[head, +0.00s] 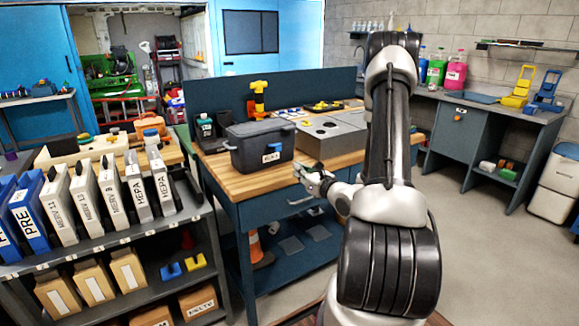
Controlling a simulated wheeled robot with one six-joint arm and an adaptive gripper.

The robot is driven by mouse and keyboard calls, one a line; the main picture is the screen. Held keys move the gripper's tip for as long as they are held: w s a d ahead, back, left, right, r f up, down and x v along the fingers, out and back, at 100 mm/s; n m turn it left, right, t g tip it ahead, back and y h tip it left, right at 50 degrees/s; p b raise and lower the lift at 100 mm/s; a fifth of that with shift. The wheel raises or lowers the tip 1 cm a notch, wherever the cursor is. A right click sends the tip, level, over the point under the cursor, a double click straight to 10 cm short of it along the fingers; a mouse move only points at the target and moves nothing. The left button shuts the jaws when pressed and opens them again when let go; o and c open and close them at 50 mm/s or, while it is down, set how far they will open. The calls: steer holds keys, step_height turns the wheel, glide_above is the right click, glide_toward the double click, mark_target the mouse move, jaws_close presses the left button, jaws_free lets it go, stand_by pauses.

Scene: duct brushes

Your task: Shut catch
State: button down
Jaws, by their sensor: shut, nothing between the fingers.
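A dark grey lidded box (248,152) stands on the wooden top of the blue workbench. Its lid (258,128) looks down on the box. A small blue piece that looks like the catch (275,146) shows on the front face, above a white label (271,157). I cannot tell from here whether the catch is open or fastened. My gripper (299,170) is shut and empty, just right of the box's front right corner and near the bench's front edge. It appears apart from the box.
A grey metal box (333,138) stands behind my gripper on the bench. A filter shelf (110,235) is at left. Bare bench top (240,184) lies before the box.

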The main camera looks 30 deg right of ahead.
mark_target(275, 147)
steer(key=w, duration=0.6)
steer(key=w+a, duration=0.1)
steer(key=w, duration=0.2)
steer(key=shift+w+f, duration=0.1)
steer(key=shift+w, duration=0.05)
steer(key=shift+d, duration=0.1)
steer(key=shift+d+r, duration=0.1)
steer(key=shift+r, duration=0.15)
steer(key=shift+g, duration=0.3)
steer(key=shift+r, duration=0.1)
